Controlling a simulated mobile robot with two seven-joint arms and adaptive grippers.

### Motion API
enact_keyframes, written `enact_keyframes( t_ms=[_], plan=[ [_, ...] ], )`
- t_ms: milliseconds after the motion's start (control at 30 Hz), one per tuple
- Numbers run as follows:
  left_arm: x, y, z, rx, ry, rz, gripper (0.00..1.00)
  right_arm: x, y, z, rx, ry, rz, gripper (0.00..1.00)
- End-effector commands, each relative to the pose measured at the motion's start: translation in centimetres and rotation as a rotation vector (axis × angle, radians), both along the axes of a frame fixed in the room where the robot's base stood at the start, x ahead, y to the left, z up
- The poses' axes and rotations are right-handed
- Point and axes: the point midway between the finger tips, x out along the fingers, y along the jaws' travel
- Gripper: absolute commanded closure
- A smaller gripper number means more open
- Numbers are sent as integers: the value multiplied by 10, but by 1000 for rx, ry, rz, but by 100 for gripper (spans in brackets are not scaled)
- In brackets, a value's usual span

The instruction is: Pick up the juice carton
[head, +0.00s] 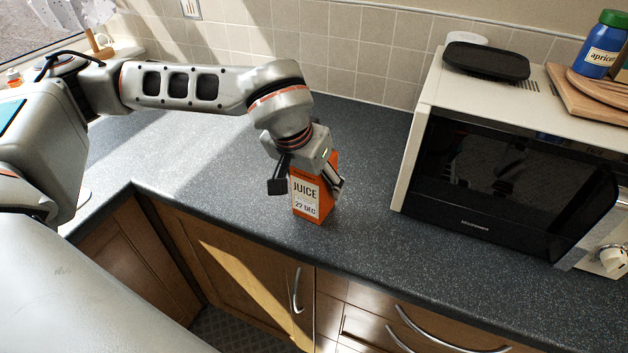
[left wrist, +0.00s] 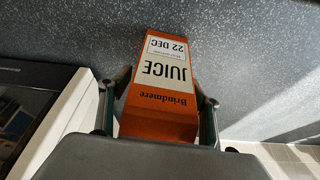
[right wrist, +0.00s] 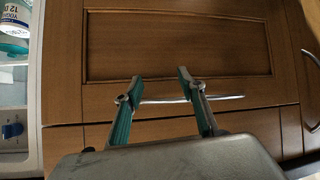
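The orange juice carton (head: 306,197) with a white label stands upright on the dark worktop, left of the microwave. It also shows in the left wrist view (left wrist: 165,88). My left gripper (head: 307,187) has come down over the carton from above, with one finger on each side of it. Its fingers look open, with a small gap at the left finger in the head view. In the left wrist view the fingers flank the carton, and firm contact cannot be made out. My right gripper (right wrist: 160,75) is open and empty, facing a wooden cupboard front.
A white microwave (head: 427,160) with a black door stands to the right. A black tray (head: 486,61), a wooden board (head: 585,100) and a blue apricot jar (head: 603,45) are on top. The worktop (head: 220,150) left of the carton is clear. A metal handle (right wrist: 240,97) is near my right gripper.

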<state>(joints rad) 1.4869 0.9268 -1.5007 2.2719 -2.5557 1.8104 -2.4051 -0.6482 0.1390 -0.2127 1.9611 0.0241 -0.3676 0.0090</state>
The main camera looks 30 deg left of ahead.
Motion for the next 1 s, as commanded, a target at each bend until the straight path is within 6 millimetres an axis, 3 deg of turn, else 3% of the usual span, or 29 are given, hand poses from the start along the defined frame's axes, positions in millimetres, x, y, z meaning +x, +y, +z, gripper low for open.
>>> enact_keyframes(
  t_ms=[33, 200, 667, 867, 1000],
  plan=[
    [0, 0, 0, 0, 0, 0, 55, 0, 0, 0, 0, 0, 0, 60],
    [0, 0, 0, 0, 0, 0, 94, 0, 0, 0, 0, 0, 0, 60],
    [2, 0, 9, -1, -7, 0, 95, 0, 0, 0, 0, -1, 0, 60],
    [3, 0, 42, -1, -12, 0, 95, 0, 0, 1, 0, -1, 0, 60],
    [3, 0, 78, -2, -13, 1, 95, 0, 0, 2, 0, -1, 0, 60]
  ],
)
